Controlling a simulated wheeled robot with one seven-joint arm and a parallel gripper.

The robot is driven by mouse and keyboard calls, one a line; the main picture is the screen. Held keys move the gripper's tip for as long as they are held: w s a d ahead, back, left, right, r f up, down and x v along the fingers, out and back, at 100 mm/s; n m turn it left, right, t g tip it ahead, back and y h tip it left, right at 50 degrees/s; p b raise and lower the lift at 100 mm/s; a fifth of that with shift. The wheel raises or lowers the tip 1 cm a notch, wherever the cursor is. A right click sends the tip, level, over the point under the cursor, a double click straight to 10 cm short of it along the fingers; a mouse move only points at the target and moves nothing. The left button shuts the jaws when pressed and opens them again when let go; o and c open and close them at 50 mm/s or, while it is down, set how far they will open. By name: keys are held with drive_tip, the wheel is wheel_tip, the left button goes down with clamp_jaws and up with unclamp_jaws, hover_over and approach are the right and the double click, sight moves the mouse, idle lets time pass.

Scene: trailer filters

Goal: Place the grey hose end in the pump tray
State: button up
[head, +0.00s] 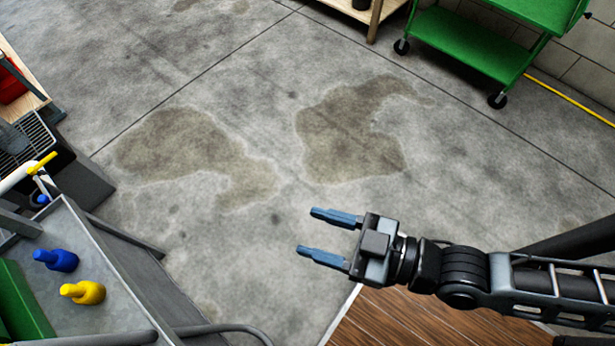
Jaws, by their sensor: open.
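My gripper (310,231) is open and empty, with its two blue fingers apart and pointing left above the concrete floor. No grey hose end can be made out for certain. I cannot identify a pump tray for certain either. At the lower left is a grey metal surface (110,312), carrying a blue fitting (58,260) and a yellow fitting (84,292). My gripper is well to the right of these and touches nothing.
A white pipe with a yellow-handled valve (42,163) and a dark grille (33,131) are at the left edge. A green cart (468,45) stands at the upper right. Brown planks (420,322) lie below my arm. The stained middle floor (250,120) is clear.

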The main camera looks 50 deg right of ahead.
drive_tip(key=s+d+r+m+h, duration=0.3)
drive_tip(key=s+d+r, duration=0.3)
drive_tip(key=s+r, duration=0.2)
drive_tip(key=shift+s+r+g+h, duration=0.35)
drive_tip(key=shift+r+g+h, duration=0.05)
drive_tip(key=shift+r+h, duration=0.55)
